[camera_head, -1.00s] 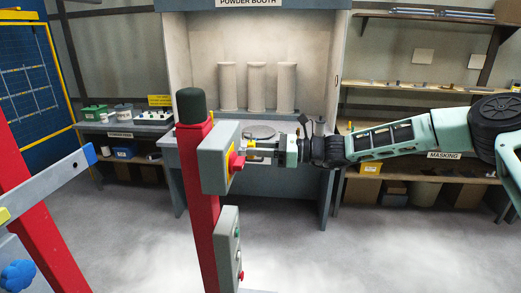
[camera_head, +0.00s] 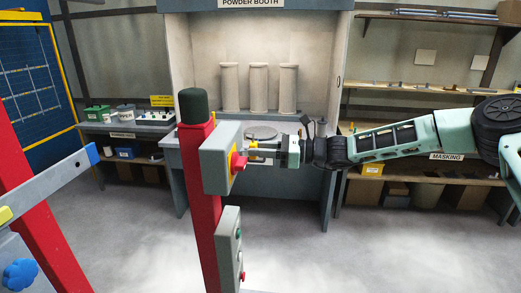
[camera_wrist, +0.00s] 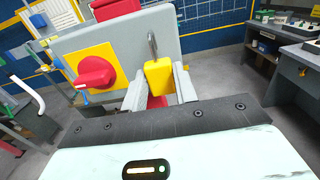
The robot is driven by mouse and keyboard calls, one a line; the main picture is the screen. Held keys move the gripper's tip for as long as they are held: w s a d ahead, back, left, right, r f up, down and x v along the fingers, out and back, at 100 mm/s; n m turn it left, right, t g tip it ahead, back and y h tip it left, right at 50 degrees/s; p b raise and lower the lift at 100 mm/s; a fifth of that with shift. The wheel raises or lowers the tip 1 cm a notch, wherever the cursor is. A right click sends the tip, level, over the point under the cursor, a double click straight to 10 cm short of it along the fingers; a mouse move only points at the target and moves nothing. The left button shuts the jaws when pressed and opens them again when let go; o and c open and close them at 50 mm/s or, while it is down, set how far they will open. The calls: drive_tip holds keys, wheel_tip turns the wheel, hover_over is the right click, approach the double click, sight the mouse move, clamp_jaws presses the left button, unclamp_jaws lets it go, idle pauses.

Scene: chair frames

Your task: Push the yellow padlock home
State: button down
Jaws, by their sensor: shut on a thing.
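The yellow padlock (camera_wrist: 158,77) is between the two fingers of my gripper (camera_wrist: 160,88) in the wrist view, with its grey shackle (camera_wrist: 152,44) pointing up. My gripper (camera_head: 262,150) is shut on it, beside the red switch handle (camera_head: 238,162) on the grey switch box (camera_head: 214,160). In the wrist view the red handle (camera_wrist: 95,73) sits on a yellow plate (camera_wrist: 112,56), left of the padlock. A red piece shows just below the padlock. I cannot tell whether the shackle passes through anything. In the head view the padlock is small and mostly hidden by the fingers.
The box is mounted on a red post (camera_head: 203,205) with a dark cap. A lower grey button box (camera_head: 229,250) hangs below it. A blue-grey bar (camera_head: 60,185) crosses another red post at left. The powder booth (camera_head: 250,60) stands behind; the grey floor at right is open.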

drive_tip(key=shift+f, duration=0.25)
drive_tip(key=shift+f+b, duration=1.45)
drive_tip(key=shift+f, duration=0.5)
drive_tip(key=c, duration=1)
unclamp_jaws()
drive_tip(key=shift+c, duration=0.5)
drive_tip(key=s+d+p, duration=0.1)
drive_tip(key=d+p, duration=0.1)
drive_tip(key=d, duration=0.7)
drive_tip(key=shift+s, duration=0.4)
drive_tip(key=shift+a, duration=0.1)
